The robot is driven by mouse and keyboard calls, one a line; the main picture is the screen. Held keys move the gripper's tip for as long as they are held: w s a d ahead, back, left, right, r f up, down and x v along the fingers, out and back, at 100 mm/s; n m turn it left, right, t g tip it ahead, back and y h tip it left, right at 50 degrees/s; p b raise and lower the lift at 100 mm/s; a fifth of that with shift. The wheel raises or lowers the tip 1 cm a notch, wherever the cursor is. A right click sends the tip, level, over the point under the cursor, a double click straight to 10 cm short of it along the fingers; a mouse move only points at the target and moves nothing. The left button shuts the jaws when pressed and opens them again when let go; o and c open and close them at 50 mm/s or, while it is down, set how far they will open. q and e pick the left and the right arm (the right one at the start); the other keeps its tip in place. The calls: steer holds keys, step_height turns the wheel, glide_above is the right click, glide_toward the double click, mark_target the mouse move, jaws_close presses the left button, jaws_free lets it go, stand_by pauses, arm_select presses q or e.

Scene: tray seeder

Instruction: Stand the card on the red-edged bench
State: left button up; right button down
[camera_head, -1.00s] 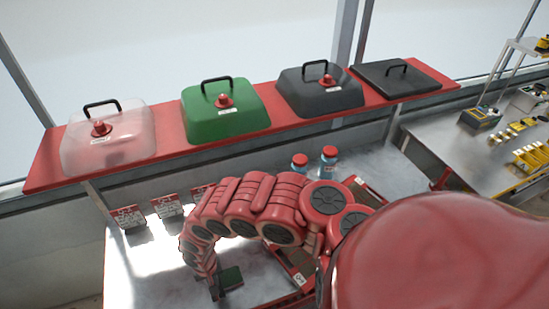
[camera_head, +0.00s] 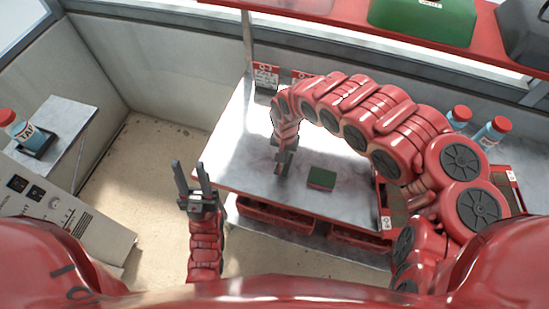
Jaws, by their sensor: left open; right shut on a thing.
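The metal bench (camera_head: 235,160) shows a reddish line along its front edge. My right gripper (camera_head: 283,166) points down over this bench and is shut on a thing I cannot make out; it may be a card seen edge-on. A small green-topped block (camera_head: 321,178) lies on the bench to its right, apart from it. My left gripper (camera_head: 190,172) is upright, open and empty, in front of the bench's left corner.
Red crates (camera_head: 270,219) sit under the bench. Blue bottles with red caps (camera_head: 490,133) stand at the back right, past my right arm. A side table (camera_head: 70,118) at the left holds another bottle (camera_head: 14,125). The bench's left part is clear.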

steer(key=w+a+f, duration=0.2)
steer(key=w+a, duration=0.1)
steer(key=shift+w+a+f+p, duration=0.15)
steer(key=shift+a+f+p, duration=0.15)
steer(key=shift+p, duration=0.1)
steer(key=shift+w+d+f, duration=0.1)
steer(key=shift+d+f, duration=0.05)
steer(key=shift+f, duration=0.35)
steer(key=shift+f, duration=0.15)
steer(key=c, duration=1)
jaws_free()
